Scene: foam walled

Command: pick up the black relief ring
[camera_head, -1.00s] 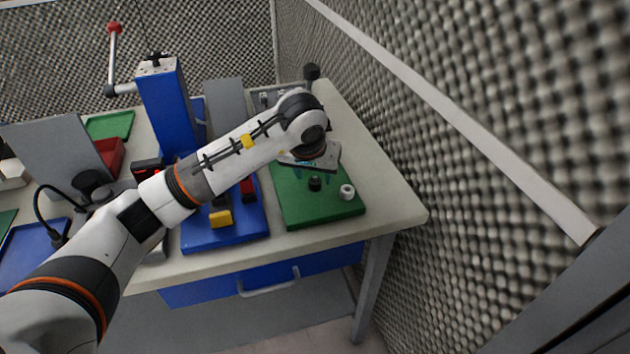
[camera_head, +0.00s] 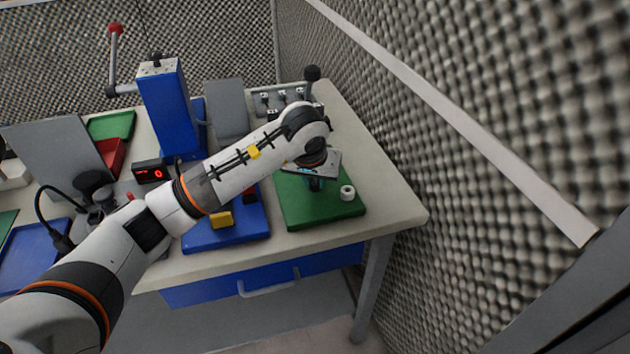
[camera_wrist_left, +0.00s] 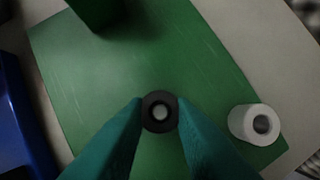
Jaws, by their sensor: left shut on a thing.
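The black relief ring (camera_wrist_left: 160,112) sits between the two teal fingertips of my left gripper (camera_wrist_left: 160,108) in the left wrist view. The fingers are shut on it from both sides, over the green mat (camera_wrist_left: 110,75). In the head view my left gripper (camera_head: 315,184) points down at the green mat (camera_head: 340,212), and the ring is mostly hidden by the fingers. I cannot tell whether the ring still touches the mat. My right gripper is not in view.
A white ring (camera_head: 347,192) stands on the mat just right of my left gripper; it also shows in the left wrist view (camera_wrist_left: 255,124). A blue press (camera_head: 168,110) on a blue base with a yellow block (camera_head: 221,219) stands to the left.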

